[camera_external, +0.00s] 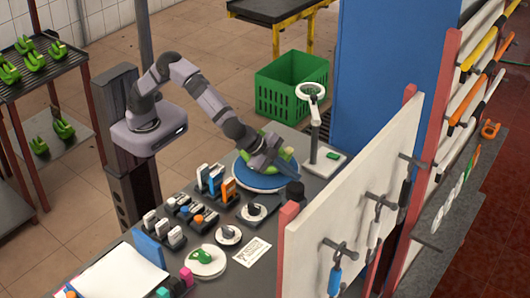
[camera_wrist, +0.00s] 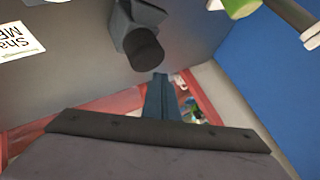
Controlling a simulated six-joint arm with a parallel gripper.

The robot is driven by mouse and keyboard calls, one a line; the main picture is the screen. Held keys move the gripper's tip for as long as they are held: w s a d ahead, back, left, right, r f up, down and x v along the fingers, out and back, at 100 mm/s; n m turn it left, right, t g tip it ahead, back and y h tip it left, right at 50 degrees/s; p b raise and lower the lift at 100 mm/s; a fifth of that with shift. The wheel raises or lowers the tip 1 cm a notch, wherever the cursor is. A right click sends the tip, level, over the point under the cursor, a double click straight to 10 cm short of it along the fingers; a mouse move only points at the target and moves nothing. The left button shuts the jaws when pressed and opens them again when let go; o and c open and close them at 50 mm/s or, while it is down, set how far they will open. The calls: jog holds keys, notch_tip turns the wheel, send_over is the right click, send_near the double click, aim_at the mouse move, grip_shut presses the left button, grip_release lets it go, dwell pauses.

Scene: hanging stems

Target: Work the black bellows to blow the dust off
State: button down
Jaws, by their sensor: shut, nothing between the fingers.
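The black bellows (camera_external: 293,192) appears to be the dark, rounded piece by the end of the white panel. In the wrist view a black round-ended piece on a grey block (camera_wrist: 145,50), probably the same bellows, lies just beyond my fingertips. My gripper (camera_external: 275,165) is over the right part of a blue round plate (camera_external: 258,184) and is shut and empty. Its closed fingers show in the wrist view (camera_wrist: 160,80), a small distance from the black piece or overlapping it; contact cannot be told. A green bunch (camera_external: 288,153) on the plate is partly hidden by my arm. No dust can be made out.
A white ring stand (camera_external: 313,92) rises behind the plate at right. The white panel (camera_external: 345,190) with hooks closes off the right side. Several small blocks, a printed card (camera_external: 252,251) and white discs (camera_external: 228,235) crowd the front. A green crate (camera_external: 292,87) stands behind.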

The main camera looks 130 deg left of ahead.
aim_at(291, 185)
jog(key=shift+r+p, duration=1.15)
jog(key=shift+r, duration=1)
jog(key=shift+s, duration=0.15)
jog(key=s+d+g+h+p, duration=0.1)
jog(key=s+d+g+p, duration=0.1)
jog(key=s, duration=1.1)
jog(key=s+d+r+n+g+h+p, duration=0.1)
jog(key=s+d+g+h+p, duration=0.1)
jog(key=s, duration=1.1)
jog(key=s+d+r+g+h+p, duration=0.1)
jog(key=s+p, duration=0.6)
jog(key=s, duration=0.7)
jog(key=d+g+h, duration=0.1)
jog(key=d+g, duration=0.1)
jog(key=d, duration=0.1)
jog(key=shift+d+r+n, duration=0.2)
jog(key=shift+d+n, duration=0.2)
